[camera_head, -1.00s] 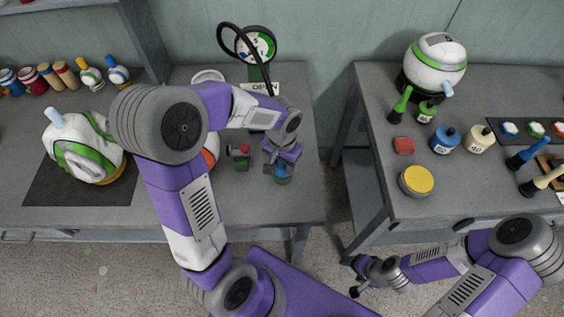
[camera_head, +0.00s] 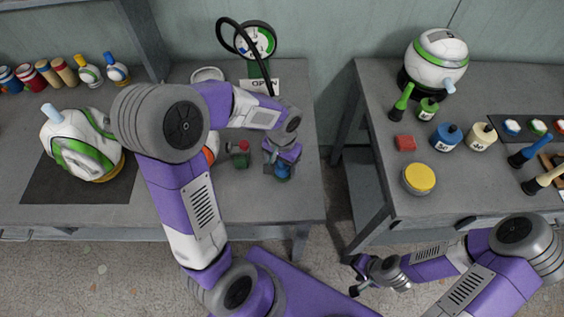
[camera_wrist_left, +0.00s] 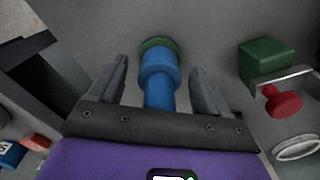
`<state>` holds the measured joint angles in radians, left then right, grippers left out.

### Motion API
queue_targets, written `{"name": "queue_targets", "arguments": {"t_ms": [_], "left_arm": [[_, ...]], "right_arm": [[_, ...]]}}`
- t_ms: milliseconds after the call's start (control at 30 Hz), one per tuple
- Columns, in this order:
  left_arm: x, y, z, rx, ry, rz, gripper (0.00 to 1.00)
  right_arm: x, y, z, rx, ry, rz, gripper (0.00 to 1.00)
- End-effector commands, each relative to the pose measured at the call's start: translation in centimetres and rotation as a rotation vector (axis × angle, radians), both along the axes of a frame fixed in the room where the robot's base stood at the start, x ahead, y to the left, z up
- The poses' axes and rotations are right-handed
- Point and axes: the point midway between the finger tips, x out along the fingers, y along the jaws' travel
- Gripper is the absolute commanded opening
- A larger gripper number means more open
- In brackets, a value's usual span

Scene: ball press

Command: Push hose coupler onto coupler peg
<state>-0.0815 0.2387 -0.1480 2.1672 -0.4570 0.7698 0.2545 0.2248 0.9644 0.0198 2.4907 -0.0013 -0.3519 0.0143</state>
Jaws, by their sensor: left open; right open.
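A blue stepped cylinder, apparently the hose coupler (camera_head: 283,172), is at the front right of the left table. In the left wrist view the blue coupler (camera_wrist_left: 158,75) lies between the fingers of my left gripper (camera_wrist_left: 158,72), with gaps on both sides. A green round piece (camera_wrist_left: 158,43), perhaps the peg's base, shows at its far end; I cannot tell how far the two are joined. My left gripper (camera_head: 280,170) is open around the coupler. My right gripper (camera_head: 358,276) is open and empty in front of the right table.
A green block with a red knob (camera_head: 241,154) stands left of the coupler. A black hose (camera_head: 232,46) loops by a round gauge (camera_head: 258,42) and passes behind my left arm. A white-green machine (camera_head: 84,146) is at left. The right table (camera_head: 380,180) holds several bottles.

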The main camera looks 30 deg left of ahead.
Motion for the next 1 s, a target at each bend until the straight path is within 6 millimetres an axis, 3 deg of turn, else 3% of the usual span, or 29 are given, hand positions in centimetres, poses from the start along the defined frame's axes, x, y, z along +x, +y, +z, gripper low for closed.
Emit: {"name": "queue_targets", "arguments": {"t_ms": [167,500,1000], "left_arm": [[0.1,0.0,1.4,0.000,-0.003,0.000,0.77],[0.1,0.0,6.8,-0.001,-0.003,0.000,0.77],[0.0,0.0,7.6,0.000,0.000,0.000,0.77]], "right_arm": [[0.0,0.0,0.6,0.000,0.000,0.000,0.71],[0.0,0.0,2.5,0.000,0.000,0.000,0.71],[0.0,0.0,2.6,0.000,0.000,0.000,0.71]]}}
